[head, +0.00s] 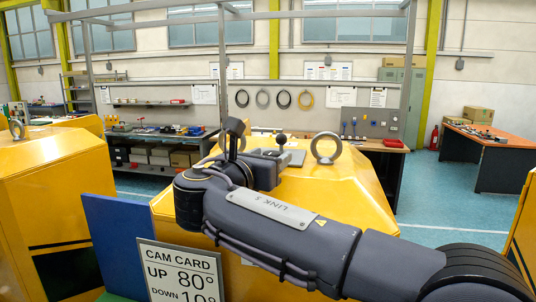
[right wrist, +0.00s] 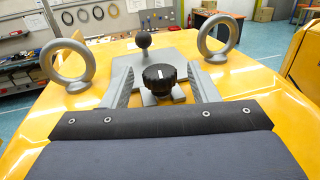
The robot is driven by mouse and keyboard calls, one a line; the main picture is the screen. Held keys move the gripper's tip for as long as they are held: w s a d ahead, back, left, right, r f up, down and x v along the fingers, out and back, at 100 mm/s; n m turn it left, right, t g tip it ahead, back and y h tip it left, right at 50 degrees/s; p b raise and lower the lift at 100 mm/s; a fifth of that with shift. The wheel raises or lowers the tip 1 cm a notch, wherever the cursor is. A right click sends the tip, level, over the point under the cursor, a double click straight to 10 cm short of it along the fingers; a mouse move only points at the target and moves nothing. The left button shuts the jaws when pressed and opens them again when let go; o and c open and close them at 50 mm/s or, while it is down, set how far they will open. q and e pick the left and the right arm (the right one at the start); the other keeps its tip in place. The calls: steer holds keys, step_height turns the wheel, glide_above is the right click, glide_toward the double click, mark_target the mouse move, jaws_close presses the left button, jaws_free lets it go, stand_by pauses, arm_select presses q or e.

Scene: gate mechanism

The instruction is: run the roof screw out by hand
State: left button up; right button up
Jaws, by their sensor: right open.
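A black fluted knob (right wrist: 160,80) with a white mark on top, which looks like the roof screw, stands over a grey plate (right wrist: 178,46) on the yellow housing roof (right wrist: 250,82). My right gripper (right wrist: 160,68) is open, with one grey finger on each side of the knob and a visible gap to both. A ball-topped lever (right wrist: 143,40) rises from the plate behind the knob. In the head view my right gripper (head: 272,163) lies over the roof, and the arm hides the knob. The lever's ball (head: 281,139) shows just beyond it. My left gripper is not in view.
Lifting eyes (right wrist: 67,65) (right wrist: 219,38) flank the plate on the roof. A blue panel (head: 118,245) and a cam card (head: 180,272) reading "UP 80°" stand at the front. Grey frame posts (head: 407,70) rise behind. Benches stand further back.

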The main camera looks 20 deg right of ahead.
steer(key=shift+w, duration=0.1)
steer(key=c, duration=1)
steer(key=shift+d, duration=0.1)
steer(key=n+t+y, duration=0.2)
steer(key=y, duration=0.1)
steer(key=n+t+y, duration=0.2)
steer(key=shift+s+d, duration=0.3)
steer(key=shift+d+n+t+y, duration=0.1)
steer(key=shift+n+t+y, duration=0.9)
steer(key=shift+n+y, duration=1)
steer(key=shift+f+y, duration=0.1)
steer(key=shift+y, duration=0.4)
